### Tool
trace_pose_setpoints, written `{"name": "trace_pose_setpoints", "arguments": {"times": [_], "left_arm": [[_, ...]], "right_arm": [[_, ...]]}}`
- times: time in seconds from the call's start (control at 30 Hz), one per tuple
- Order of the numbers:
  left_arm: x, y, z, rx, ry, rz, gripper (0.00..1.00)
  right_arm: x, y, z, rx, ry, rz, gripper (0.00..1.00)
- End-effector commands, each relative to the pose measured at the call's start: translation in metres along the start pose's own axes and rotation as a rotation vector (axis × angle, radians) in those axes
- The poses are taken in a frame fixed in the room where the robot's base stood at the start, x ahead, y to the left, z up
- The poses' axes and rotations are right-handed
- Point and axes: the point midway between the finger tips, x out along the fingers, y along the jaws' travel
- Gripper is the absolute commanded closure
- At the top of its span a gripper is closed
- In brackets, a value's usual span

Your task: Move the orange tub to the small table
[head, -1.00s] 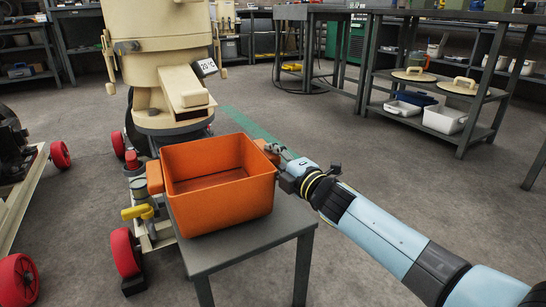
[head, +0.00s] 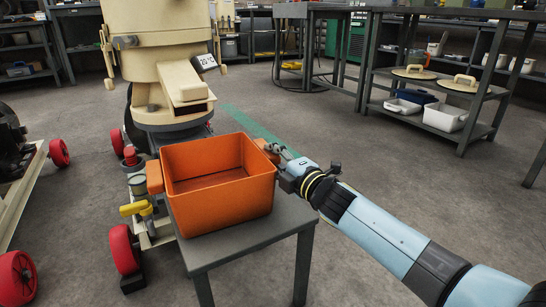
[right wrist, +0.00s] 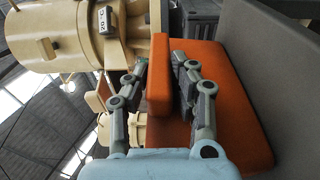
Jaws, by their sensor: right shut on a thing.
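The orange tub (head: 222,205) is an empty open box with a block handle on each side. It sits upright on a small grey table (head: 240,245), below the spout of a cream machine. My right gripper (head: 272,152) is at the tub's right handle, its arm coming in from the right. In the right wrist view the two fingers (right wrist: 172,95) are on either side of the orange handle (right wrist: 159,85), shut on it. The tub's wall (right wrist: 225,100) shows behind the fingers. My left gripper is not in view.
The cream pellet machine (head: 165,60) stands behind the tub, on a base with red wheels (head: 124,250). A dark shelf table (head: 440,105) with lids and white bins is at the back right. Bare floor lies between them.

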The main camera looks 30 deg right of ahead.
Motion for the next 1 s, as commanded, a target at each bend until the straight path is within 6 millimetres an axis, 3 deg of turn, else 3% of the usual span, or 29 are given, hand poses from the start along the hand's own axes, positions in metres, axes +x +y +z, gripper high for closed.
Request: {"name": "trace_pose_setpoints", "arguments": {"times": [0.57, 0.6, 0.7, 0.77, 0.97, 1.0], "left_arm": [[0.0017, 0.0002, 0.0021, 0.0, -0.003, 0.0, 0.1], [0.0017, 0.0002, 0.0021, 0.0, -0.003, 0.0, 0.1], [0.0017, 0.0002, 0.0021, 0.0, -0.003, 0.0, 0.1], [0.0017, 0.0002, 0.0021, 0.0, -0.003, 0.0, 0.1], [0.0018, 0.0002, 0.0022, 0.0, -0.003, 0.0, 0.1], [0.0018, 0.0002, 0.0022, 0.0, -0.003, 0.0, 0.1]], "right_arm": [[0.0007, -0.0009, -0.0002, 0.002, 0.001, 0.004, 1.0], [0.0007, -0.0009, -0.0002, 0.002, 0.001, 0.004, 0.71], [0.0006, -0.0013, -0.0002, 0.001, 0.001, 0.003, 0.58], [0.0005, -0.0015, -0.0001, 0.001, 0.001, 0.002, 0.51], [0.0003, -0.0021, -0.0001, 0.0, 0.0, 0.001, 0.49], [-0.0003, -0.0037, 0.0002, -0.002, -0.001, -0.003, 0.44]]}}
